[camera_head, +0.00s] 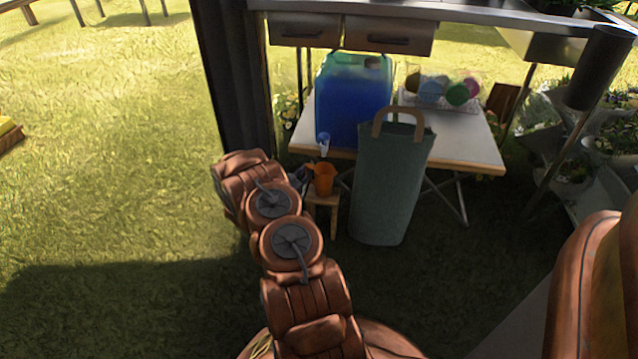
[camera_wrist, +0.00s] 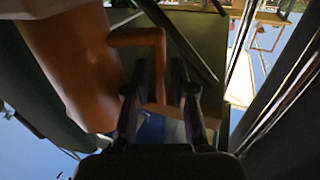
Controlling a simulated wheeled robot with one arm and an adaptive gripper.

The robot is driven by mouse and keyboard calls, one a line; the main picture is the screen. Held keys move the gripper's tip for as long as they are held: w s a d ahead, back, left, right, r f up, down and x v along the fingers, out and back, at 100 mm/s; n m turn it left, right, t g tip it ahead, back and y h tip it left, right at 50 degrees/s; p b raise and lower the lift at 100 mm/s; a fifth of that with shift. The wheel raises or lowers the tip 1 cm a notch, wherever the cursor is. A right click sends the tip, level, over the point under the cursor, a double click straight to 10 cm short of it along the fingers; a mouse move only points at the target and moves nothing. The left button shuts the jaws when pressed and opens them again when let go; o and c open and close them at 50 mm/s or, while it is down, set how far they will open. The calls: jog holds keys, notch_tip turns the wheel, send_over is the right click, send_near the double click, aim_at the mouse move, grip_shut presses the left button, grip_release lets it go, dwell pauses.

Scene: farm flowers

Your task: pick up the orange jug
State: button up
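The orange jug (camera_head: 324,181) stands on a small wooden stool in front of the table in the head view. In the wrist view, which looks turned over, the jug (camera_wrist: 75,60) fills the upper left, and its squared handle (camera_wrist: 140,38) reaches toward my gripper (camera_wrist: 160,78). The fingers are apart, and the upright bar of the handle appears between them. I cannot tell whether either finger touches it. In the head view, my gripper is small and dark at the jug's left side, partly hidden by my arm.
A tall green bag (camera_head: 390,185) with tan handles stands just right of the stool. A folding table (camera_head: 465,140) behind carries a blue water container (camera_head: 352,100) and a basket of coloured balls (camera_head: 440,92). A dark post (camera_head: 232,75) rises at left. Open grass lies further left.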

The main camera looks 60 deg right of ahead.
jog(key=shift+d, duration=0.25)
grip_shut()
dwell(0.4)
